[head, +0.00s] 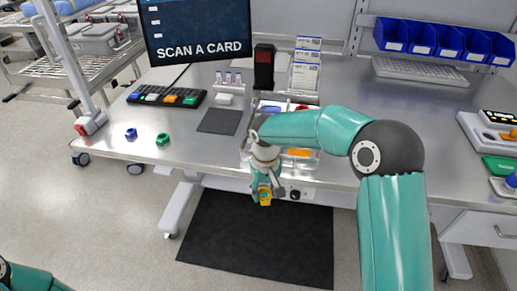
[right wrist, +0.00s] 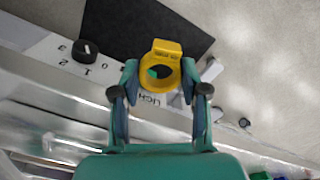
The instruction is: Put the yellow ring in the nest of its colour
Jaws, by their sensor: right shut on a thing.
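My right gripper (head: 265,190) hangs in front of the table's front edge, pointing down. It is shut on the yellow ring (head: 265,200). In the right wrist view the yellow ring (right wrist: 173,83), with a flat tab on one side, sits between the two fingertips (right wrist: 160,76). A clear tray (head: 247,150) on the table is mostly hidden behind my right arm. Blue (head: 272,109), red (head: 302,107) and orange-yellow (head: 299,153) patches show there; I cannot tell which is a nest. My left gripper is not in view.
A blue ring (head: 131,134) and a green ring (head: 163,139) lie at the table's left. Blue bins (head: 446,41) line the back right. A dark mat (head: 256,245) lies on the floor.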

